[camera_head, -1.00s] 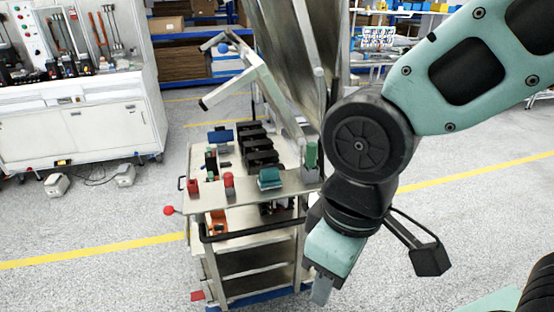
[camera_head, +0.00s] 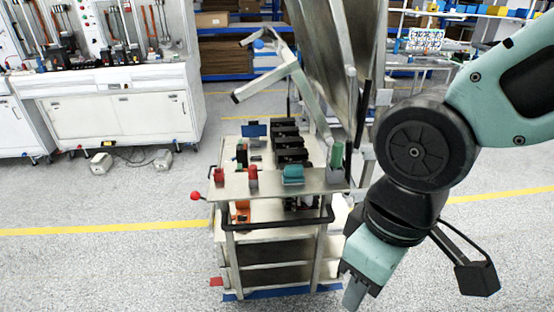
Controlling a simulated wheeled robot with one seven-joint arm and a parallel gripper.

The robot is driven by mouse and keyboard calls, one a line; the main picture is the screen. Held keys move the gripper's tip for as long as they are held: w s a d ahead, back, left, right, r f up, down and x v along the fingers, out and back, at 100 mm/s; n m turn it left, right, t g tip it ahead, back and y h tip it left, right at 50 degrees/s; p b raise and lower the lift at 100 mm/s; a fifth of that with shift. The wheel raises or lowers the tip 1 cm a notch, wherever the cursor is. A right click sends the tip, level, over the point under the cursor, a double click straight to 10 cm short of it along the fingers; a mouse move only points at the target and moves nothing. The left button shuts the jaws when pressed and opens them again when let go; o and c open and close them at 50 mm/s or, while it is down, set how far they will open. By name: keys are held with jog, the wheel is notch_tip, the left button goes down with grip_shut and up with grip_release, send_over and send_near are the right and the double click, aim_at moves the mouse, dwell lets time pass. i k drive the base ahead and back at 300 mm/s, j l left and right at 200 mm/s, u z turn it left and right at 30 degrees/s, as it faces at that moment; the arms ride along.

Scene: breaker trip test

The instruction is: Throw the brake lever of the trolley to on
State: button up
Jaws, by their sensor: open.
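The trolley (camera_head: 235,187) stands in the middle of the head view, with a steel top, lower shelves and a black front handle. A lever with a red ball knob (camera_head: 195,196) sticks out from its left side. A small red pedal-like part (camera_head: 216,282) shows low at its left front corner. I cannot tell for certain which is the brake lever. My gripper (camera_head: 354,292) hangs pointing down by the trolley's right front corner, apart from both red parts. It is open and looks empty; its fingers are seen edge-on.
On the trolley's top edge stand red pieces (camera_head: 252,177), a teal block (camera_head: 293,174) and a green piece (camera_head: 337,155). Black boxes (camera_head: 290,148) sit behind. A white workbench (camera_head: 120,113) stands at the back left. The floor left of the trolley is clear.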

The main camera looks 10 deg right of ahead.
aim_at(195, 196)
jog(key=i+j+u, duration=0.6)
jog(key=i, duration=0.35)
